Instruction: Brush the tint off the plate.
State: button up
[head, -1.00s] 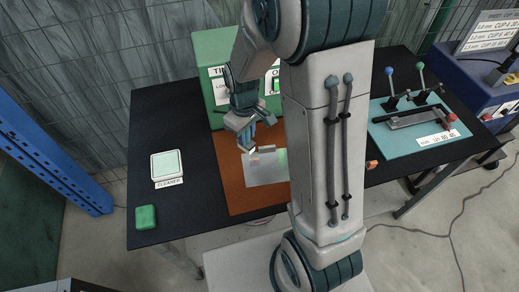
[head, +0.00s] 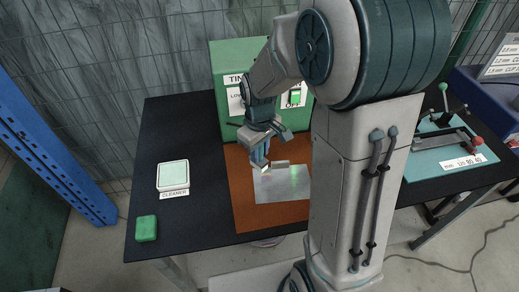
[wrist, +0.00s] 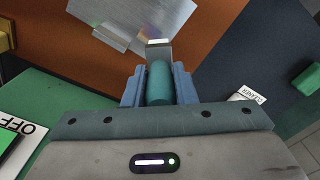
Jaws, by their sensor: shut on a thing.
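A grey metal plate (head: 280,190) lies on the brown mat (head: 243,208); it also shows in the wrist view (wrist: 155,12). A faint greenish patch (head: 298,176) shows on its right part, next to my arm. My gripper (head: 262,158) is above the plate's upper left edge. It is shut on a brush with a teal round handle (wrist: 159,84) and a pale, flat tip (wrist: 158,43). The tip is at or just over the plate's edge; I cannot tell if it touches. My arm hides the area right of the plate.
A pale cleaner pad (head: 173,174) with a label lies left of the mat, with a green block (head: 146,228) nearer the front edge. A green tint box (head: 228,95) stands behind the mat. A teal board (head: 440,160) with levers is at the right.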

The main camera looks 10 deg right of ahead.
aim_at(259, 164)
notch_tip(259, 164, down, 6)
jog(key=b, duration=0.4)
jog(key=shift+f, duration=0.15)
jog(key=shift+d+r+p, duration=0.25)
jog(key=shift+d+p, duration=0.1)
grip_shut()
jog(key=shift+s+d+f, duration=0.1)
jog(key=shift+d+f, duration=0.05)
jog(key=shift+d, duration=0.75)
jog(key=shift+s+d, duration=0.15)
jog(key=shift+d, duration=0.9)
jog(key=shift+a, duration=0.4)
jog(key=shift+w+a, duration=0.15)
jog(key=shift+a, duration=0.85)
jog(key=shift+w+a, duration=0.15)
jog(key=shift+a, duration=0.8)
notch_tip(259, 164, up, 4)
jog(key=shift+s+d+f+p, duration=0.1)
jog(key=shift+f+p, duration=0.05)
jog(key=shift+p, duration=0.95)
jog(key=shift+r+p, duration=1.7)
jog(key=shift+r, duration=0.55)
